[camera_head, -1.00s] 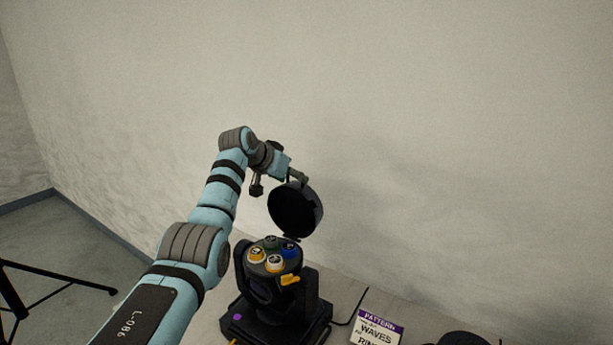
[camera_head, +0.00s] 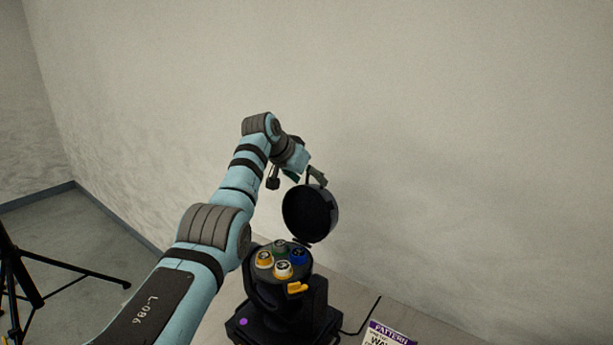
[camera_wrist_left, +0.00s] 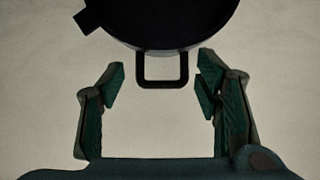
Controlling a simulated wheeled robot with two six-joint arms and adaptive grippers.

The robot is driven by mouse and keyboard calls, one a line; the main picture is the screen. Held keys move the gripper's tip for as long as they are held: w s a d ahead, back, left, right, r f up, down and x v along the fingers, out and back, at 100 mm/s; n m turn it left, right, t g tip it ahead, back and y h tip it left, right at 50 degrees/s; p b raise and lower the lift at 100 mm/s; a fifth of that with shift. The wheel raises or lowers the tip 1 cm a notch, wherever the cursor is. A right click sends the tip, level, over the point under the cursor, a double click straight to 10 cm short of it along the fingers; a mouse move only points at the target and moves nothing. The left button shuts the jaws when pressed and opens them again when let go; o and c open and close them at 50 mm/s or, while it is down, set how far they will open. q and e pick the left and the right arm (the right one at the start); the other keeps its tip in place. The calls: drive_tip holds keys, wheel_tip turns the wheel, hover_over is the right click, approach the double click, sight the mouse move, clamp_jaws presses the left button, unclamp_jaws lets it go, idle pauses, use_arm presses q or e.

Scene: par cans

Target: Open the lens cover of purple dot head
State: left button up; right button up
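The purple dot head (camera_head: 284,290) is a black moving-head light with a purple dot (camera_head: 243,322) on its base. Its round black lens cover (camera_head: 311,213) stands raised on its hinge, showing several coloured lenses (camera_head: 281,259) on the head's top. My left gripper (camera_head: 305,178) is at the upper edge of the cover. In the left wrist view the cover (camera_wrist_left: 165,18) is at the top, with its square loop handle (camera_wrist_left: 162,84) between the spread fingers of my left gripper (camera_wrist_left: 160,82), apart from both. My right gripper is out of view.
A sign reading PATTERN (camera_head: 388,335) lies on the table right of the head. A cable (camera_head: 362,318) runs between them. A black tripod (camera_head: 30,275) stands on the floor at the left. A pale wall (camera_head: 450,150) rises behind the table.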

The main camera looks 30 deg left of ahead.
use_arm(q)
drive_tip(key=d+v, duration=0.1)
drive_tip(key=v, duration=1.1)
drive_tip(key=shift+a, duration=0.4)
drive_tip(key=shift+w, duration=0.15)
